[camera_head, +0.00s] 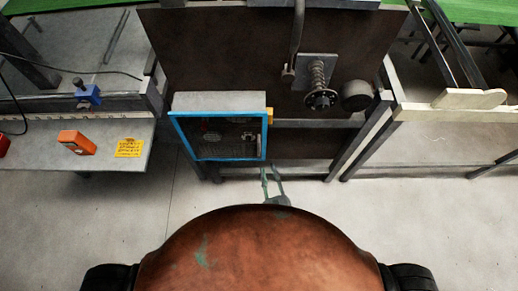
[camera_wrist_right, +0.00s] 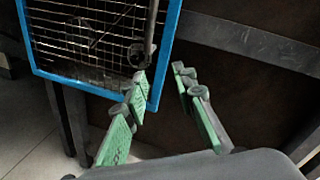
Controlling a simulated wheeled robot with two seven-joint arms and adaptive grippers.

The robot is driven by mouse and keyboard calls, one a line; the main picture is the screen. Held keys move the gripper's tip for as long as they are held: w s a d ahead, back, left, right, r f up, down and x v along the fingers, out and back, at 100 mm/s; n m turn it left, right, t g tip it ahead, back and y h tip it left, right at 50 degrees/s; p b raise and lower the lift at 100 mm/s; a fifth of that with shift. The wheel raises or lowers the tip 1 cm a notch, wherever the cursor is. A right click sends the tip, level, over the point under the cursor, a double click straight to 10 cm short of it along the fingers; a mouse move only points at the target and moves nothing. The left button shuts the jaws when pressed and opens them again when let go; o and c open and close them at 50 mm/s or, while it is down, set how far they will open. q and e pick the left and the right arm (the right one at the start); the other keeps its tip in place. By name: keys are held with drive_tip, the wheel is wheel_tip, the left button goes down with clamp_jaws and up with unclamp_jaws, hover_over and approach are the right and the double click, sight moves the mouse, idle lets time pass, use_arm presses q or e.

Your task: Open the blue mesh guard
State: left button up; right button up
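The mesh guard (camera_head: 214,138) has a bright blue frame and dark mesh, and covers the front of a grey box on the machine. It looks closed against the box. It fills the upper left of the right wrist view (camera_wrist_right: 90,35), where a dark upright bar (camera_wrist_right: 151,28) shows near its right edge. My right gripper (camera_head: 271,171) is just below the guard's lower right corner. My left gripper is out of view.
A yellow block (camera_head: 270,116) sits at the box's right side. A spring-loaded spindle (camera_head: 318,85) and a dark round knob (camera_head: 356,95) are to the right. A bench with an orange block (camera_head: 76,142) and a yellow label (camera_head: 129,148) stands left. Floor below is clear.

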sight(259, 150)
wheel_tip(259, 150, up, 7)
drive_tip(key=a+m+b, duration=0.1)
drive_tip(key=a+m, duration=0.1)
drive_tip(key=m, duration=0.3)
drive_tip(key=shift+t, duration=0.4)
drive_tip(key=x, duration=0.7)
drive_tip(key=shift+w+a+r, duration=0.15)
drive_tip(key=shift+a+r, duration=0.1)
drive_tip(key=shift+c, duration=0.6)
clamp_jaws()
